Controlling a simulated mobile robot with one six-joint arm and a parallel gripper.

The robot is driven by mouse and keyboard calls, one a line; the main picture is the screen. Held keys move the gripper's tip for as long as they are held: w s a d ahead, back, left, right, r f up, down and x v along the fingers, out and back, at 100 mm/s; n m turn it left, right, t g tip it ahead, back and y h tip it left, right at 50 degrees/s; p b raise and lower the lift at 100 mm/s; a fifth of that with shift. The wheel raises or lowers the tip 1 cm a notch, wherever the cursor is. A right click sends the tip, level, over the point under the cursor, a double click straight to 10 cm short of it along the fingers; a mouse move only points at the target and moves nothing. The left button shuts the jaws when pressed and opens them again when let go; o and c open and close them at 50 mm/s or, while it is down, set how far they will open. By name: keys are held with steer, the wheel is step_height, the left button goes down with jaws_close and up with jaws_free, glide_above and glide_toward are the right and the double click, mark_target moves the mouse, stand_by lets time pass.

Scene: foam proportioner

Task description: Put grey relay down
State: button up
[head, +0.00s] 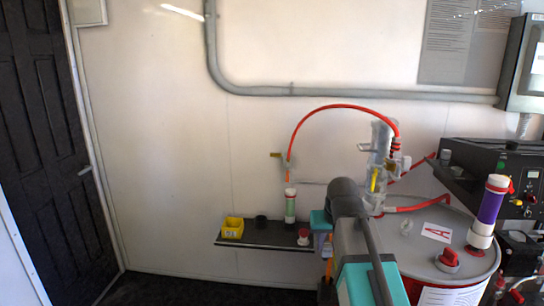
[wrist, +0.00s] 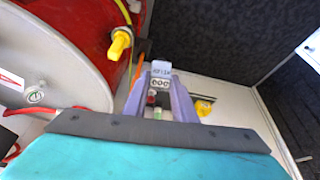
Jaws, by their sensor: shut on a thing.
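The grey relay (wrist: 160,74) is between the two purple fingers of my gripper (wrist: 163,80) in the wrist view. Its face carries a printed label and a row of round sockets. The fingers are shut on it, touching it on both sides. In the head view my arm hides the relay and most of the gripper, near the right end of a dark wall shelf (head: 262,241). I cannot tell the relay's height above the shelf.
A yellow bin (head: 233,228), a black round cup (head: 261,221), a green-and-white cylinder (head: 290,207) and a red-and-white knob (head: 304,237) stand on the shelf. A grey-topped red drum (head: 440,245) stands right. A red hose (head: 335,108) arches above. Bare shelf shows in front.

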mark_target(330, 251)
steer(key=shift+s, duration=1.9)
